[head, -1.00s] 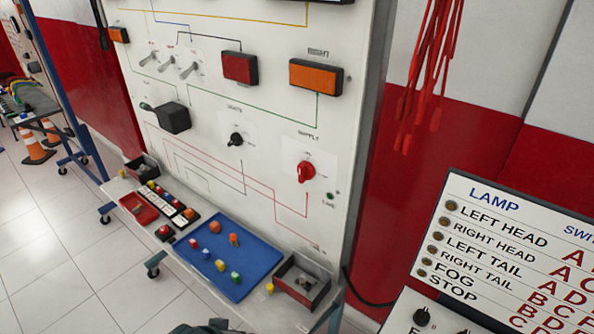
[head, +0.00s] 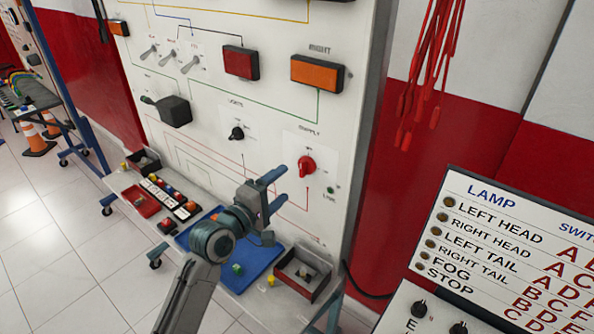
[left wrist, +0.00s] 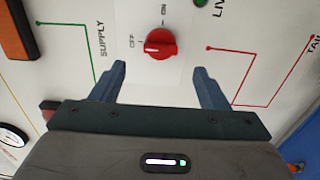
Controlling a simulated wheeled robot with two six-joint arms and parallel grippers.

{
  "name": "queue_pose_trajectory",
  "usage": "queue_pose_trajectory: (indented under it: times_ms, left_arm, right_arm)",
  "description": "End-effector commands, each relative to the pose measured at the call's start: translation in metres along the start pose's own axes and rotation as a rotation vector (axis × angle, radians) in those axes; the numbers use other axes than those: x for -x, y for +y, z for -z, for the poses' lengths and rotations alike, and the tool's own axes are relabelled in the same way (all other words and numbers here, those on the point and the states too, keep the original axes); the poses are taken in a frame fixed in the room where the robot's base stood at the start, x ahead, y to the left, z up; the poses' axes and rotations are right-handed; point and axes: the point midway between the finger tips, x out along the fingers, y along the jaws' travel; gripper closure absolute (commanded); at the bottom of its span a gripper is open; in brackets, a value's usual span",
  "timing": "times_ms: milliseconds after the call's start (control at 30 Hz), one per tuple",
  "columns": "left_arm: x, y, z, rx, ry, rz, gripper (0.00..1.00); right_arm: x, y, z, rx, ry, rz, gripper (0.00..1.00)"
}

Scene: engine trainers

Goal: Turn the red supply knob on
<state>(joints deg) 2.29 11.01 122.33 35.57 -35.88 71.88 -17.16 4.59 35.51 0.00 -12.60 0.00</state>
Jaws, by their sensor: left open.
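The red supply knob (head: 306,166) is on the white panel, at the lower right of its face. In the left wrist view the knob (left wrist: 160,44) lies just beyond the fingertips, roughly midway between them, and its white mark points toward the OFF label. My left gripper (head: 284,187) is open and empty, below and left of the knob in the head view. Its two blue fingers (left wrist: 159,69) point toward the panel and appear apart from the knob. My right gripper is not in view.
A black lights knob (head: 237,133) and a small green live lamp (head: 330,190) flank the supply knob. Below are a blue tray (head: 257,262) and an open dark box (head: 300,275). Red leads (head: 425,80) hang at the right. A lamp chart (head: 500,240) stands at lower right.

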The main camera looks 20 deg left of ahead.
Motion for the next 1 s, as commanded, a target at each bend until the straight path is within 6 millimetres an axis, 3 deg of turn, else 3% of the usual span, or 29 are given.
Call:
queue_pose_trajectory:
  times_ms: [100, 300, 500, 767, 1000]
  left_arm:
    - [-0.026, 0.003, 0.0, 0.004, 0.001, 0.0, 0.32]
    - [-0.056, 0.002, 0.0, 0.0, 0.001, 0.001, 0.32]
    - [-0.069, 0.001, 0.0, -0.003, 0.001, 0.001, 0.32]
    - [-0.07, -0.001, 0.0, -0.003, 0.001, 0.002, 0.32]
    - [-0.07, -0.001, 0.0, -0.003, 0.001, 0.003, 0.77]
  right_arm:
    - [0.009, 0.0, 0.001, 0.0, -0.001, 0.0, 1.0]
    - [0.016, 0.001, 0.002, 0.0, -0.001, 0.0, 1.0]
    - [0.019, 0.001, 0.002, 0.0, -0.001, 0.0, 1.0]
    - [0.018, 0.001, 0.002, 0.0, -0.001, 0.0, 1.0]
    - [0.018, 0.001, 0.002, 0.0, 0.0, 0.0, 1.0]
